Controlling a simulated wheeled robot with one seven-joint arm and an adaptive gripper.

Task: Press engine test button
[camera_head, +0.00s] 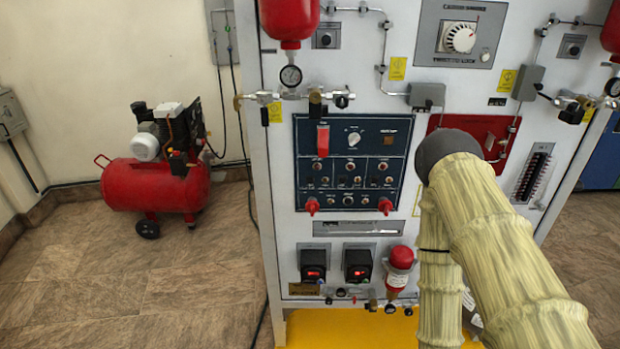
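A dark blue control panel (340,165) sits on the white front of the trainer, with several small knobs and buttons. It bears a red guarded switch (322,140), a white rotary knob (354,139) and a brown-orange square (389,140). Labels are too small to read, so I cannot tell which control is the engine test button. My arm, in a pale yellow sleeve with a dark rounded joint, stands in front of the trainer's right part. My gripper is not visible in the head view. The arm hides part of the red panel (492,128).
A red air compressor (155,186) stands on the floor at left. Red cylinders (290,18), a gauge (291,76) and pipes project from the trainer's front. Two black boxes with red displays (314,265) sit low. A yellow base (340,328) lies below.

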